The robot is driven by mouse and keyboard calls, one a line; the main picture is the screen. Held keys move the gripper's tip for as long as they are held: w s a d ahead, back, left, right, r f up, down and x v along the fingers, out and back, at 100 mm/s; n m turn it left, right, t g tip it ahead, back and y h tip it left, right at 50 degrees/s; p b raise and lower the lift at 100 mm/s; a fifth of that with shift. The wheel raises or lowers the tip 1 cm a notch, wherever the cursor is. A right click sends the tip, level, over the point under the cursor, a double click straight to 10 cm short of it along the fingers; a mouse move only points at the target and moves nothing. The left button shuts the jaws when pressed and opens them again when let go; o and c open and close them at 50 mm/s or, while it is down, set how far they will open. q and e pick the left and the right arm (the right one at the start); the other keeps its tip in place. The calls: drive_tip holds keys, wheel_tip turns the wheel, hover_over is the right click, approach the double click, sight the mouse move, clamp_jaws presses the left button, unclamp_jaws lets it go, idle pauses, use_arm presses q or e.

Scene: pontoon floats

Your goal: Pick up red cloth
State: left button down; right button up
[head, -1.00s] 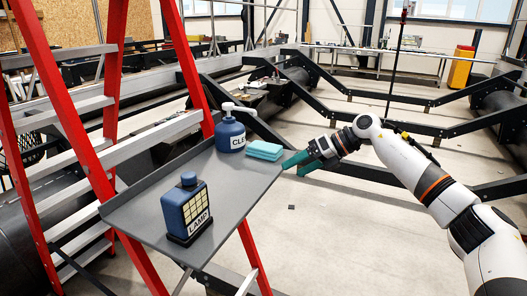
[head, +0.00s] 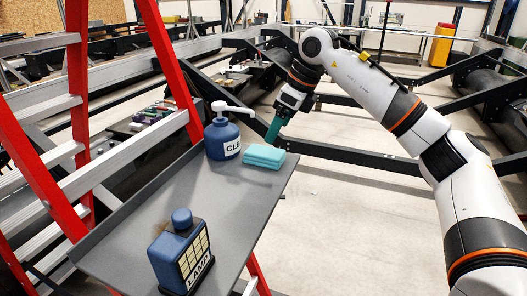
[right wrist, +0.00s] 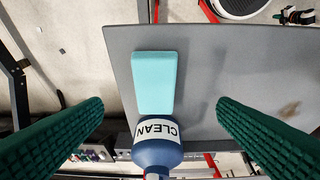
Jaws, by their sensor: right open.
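I see no red cloth in either view. My left gripper is not in view.
A red ladder (head: 165,55) with grey steps rises at the left of the tray. Black frame beams (head: 365,160) cross the pale floor behind my right arm.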

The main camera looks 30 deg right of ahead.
sight(265, 151)
drive_tip(key=x, duration=0.2)
drive_tip(key=shift+w+f, duration=0.3)
drive_tip(key=shift+w+p+x, duration=0.25)
drive_tip(key=shift+p+x, duration=0.8)
drive_tip(key=shift+x, duration=0.1)
drive_tip(key=shift+p+x, duration=0.5)
drive_tip(key=shift+x, duration=0.65)
drive_tip(key=shift+w+f, duration=0.1)
drive_tip(key=shift+f, duration=0.25)
drive_tip(key=shift+w+a+f, duration=0.1)
drive_tip(key=shift+f, duration=0.1)
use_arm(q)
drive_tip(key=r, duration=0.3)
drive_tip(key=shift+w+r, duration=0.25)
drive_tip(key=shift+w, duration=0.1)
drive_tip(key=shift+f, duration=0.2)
use_arm(e)
drive_tip(key=shift+f, duration=0.2)
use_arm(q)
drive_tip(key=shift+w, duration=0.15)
use_arm(e)
drive_tip(key=c, duration=1.1)
